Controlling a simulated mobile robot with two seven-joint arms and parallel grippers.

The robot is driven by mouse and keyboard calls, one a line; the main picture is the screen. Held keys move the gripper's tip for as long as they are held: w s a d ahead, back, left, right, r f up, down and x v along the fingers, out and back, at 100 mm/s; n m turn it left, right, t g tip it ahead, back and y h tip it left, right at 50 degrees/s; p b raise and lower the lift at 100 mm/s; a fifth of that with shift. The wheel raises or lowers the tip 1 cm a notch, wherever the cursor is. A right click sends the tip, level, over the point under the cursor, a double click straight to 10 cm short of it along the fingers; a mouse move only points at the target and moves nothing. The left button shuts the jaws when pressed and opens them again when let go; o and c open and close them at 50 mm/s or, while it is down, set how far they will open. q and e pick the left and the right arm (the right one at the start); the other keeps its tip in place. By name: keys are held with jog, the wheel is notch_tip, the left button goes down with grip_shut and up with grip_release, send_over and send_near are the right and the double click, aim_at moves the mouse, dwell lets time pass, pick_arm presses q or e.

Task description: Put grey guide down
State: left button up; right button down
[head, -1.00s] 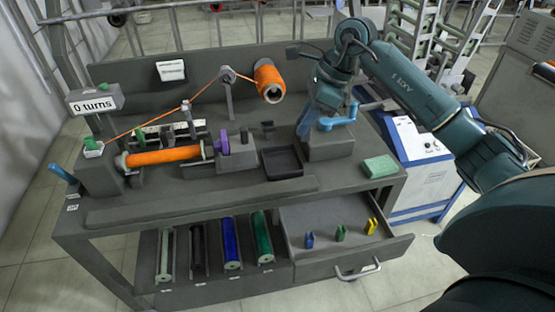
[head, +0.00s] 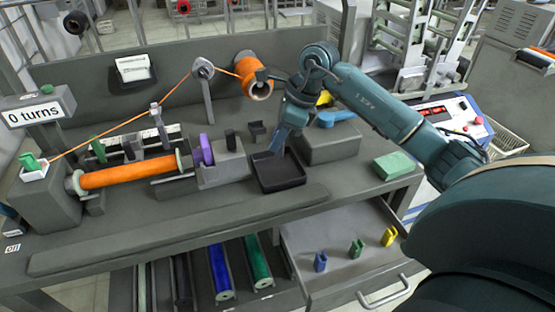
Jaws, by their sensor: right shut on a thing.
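My right gripper (head: 275,148) points down at the back edge of the black tray (head: 283,186). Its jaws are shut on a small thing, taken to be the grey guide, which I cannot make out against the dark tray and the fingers. The tray stands on the bench right of the purple piece and looks empty where I can see into it. My left gripper is not in view.
An orange bobbin (head: 130,171) lies in the winder at left, with thread running to an orange spool (head: 255,80). A grey block (head: 330,147) with a blue crank stands right of the tray, near a green box (head: 397,165). The open drawer (head: 340,280) holds blue, green and yellow guides.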

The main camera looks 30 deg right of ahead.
aim_at(278, 154)
notch_tip(278, 154, down, 5)
jog(key=shift+f, duration=0.15)
dwell(0.3)
jog(key=c, duration=1.3)
grip_release()
jog(key=shift+r, duration=0.3)
jog(key=v, duration=1.1)
jog(key=shift+d+r, duration=0.15)
jog(key=shift+r, duration=0.1)
